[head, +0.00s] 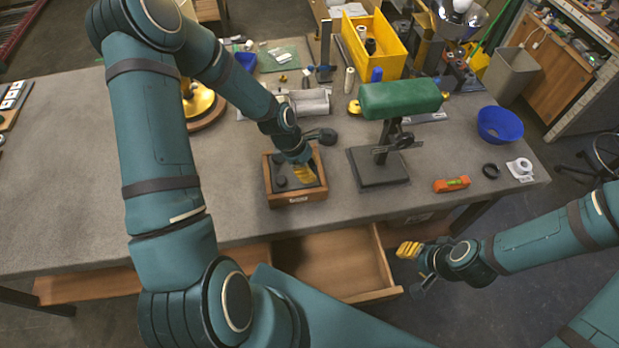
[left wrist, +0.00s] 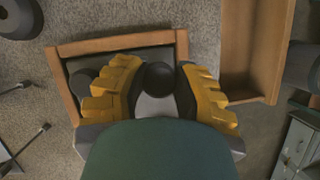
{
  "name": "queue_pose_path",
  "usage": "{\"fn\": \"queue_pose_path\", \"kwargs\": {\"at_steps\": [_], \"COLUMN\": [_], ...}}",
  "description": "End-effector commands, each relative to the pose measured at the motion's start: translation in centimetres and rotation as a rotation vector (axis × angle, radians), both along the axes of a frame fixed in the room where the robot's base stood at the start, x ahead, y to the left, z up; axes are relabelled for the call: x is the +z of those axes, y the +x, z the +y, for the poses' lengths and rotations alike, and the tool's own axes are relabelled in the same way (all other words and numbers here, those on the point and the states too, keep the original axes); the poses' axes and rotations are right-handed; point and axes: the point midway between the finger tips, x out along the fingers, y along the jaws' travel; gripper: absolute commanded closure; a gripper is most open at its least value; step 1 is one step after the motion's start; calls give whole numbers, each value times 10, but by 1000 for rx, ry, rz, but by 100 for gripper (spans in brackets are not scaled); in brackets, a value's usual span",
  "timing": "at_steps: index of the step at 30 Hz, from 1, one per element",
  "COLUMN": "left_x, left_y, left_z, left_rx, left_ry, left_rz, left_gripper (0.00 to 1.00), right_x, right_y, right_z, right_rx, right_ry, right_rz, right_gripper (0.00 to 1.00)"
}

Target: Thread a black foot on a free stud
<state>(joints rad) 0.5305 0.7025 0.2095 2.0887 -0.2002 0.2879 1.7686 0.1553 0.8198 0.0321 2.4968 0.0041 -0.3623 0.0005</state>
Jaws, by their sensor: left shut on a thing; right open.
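A wooden box (head: 297,199) with a dark inside stands near the table's front edge; it also shows in the left wrist view (left wrist: 62,100). My left gripper (head: 304,173) points down into it. In the left wrist view its yellow fingers (left wrist: 158,88) are on either side of a round black foot (left wrist: 159,74), shut on it. Another black foot (left wrist: 84,79) lies in the box left of the fingers. My right gripper (head: 409,252) is open and empty, low in front of the table, right of the open drawer. I cannot make out any stud.
A green shade (head: 400,98) on a dark stand with a flat base (head: 377,168) is right of the box. An orange level (head: 452,184), a blue bowl (head: 500,124) and a yellow bin (head: 374,48) are around it. A drawer (head: 335,265) hangs open below.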

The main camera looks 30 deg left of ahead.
Motion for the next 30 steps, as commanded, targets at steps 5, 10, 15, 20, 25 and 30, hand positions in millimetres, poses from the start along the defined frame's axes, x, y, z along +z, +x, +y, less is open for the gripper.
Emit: {"fn": "queue_pose_path", "kwargs": {"at_steps": [5,10,15,20,25,30], "left_x": [0,-1,-3,-6,-9,-11], "left_y": [0,0,0,0,0,0], "left_z": [0,0,0,0,0,0], "left_rx": [-1,-1,-1,-1,-1,-1], "left_ry": [0,0,0,1,1,0], "left_rz": [0,0,0,-2,-2,-1], "left_gripper": [90,90,90,90,90,90], "right_x": [0,-1,-2,-5,-7,-9], "right_y": [0,0,0,0,0,0], "right_z": [0,0,0,0,0,0], "right_rx": [0,0,0,0,0,0], "right_ry": [0,0,0,0,0,0], "right_rz": [0,0,0,0,0,0], "right_gripper": [53,53,53,53,53,53]}}
